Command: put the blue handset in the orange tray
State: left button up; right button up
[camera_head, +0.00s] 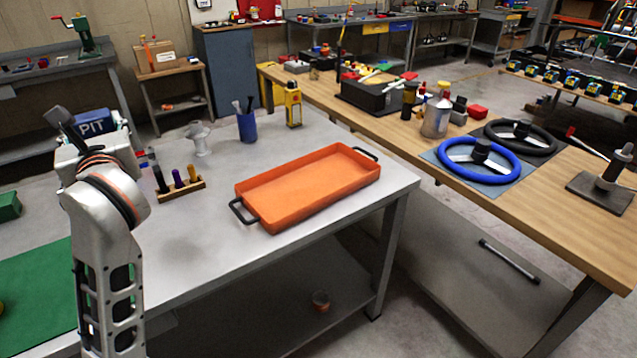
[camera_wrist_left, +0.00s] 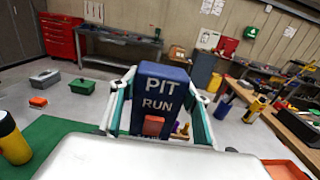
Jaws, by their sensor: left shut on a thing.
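The blue handset (camera_head: 95,122) is a dark blue block marked "PIT". In the left wrist view the handset (camera_wrist_left: 158,88) reads "PIT RUN" and has an orange-red button. My left gripper (camera_head: 84,135) is shut on it and holds it upright at the left of the head view, above the grey table. In the left wrist view the gripper's fingers (camera_wrist_left: 160,118) flank it on both sides. The orange tray (camera_head: 306,186) lies empty on the grey table, well to the right of the gripper; its corner (camera_wrist_left: 284,170) shows at the lower right of the wrist view. My right gripper is not in view.
On the grey table (camera_head: 205,245) stand a wooden rack (camera_head: 181,189) with upright pegs, a blue cup (camera_head: 247,126), a clear spool-shaped thing (camera_head: 199,138) and a yellow device (camera_head: 293,104). A green mat (camera_head: 38,288) lies at left.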

aim_at(285, 198)
jog(key=i+l, duration=0.15)
jog(key=l, duration=0.25)
jog(key=i+l, duration=0.15)
jog(key=l, duration=0.25)
jog(key=i+l, duration=0.15)
jog(key=l, duration=0.2)
jog(key=i+l, duration=0.2)
jog(key=l, duration=0.2)
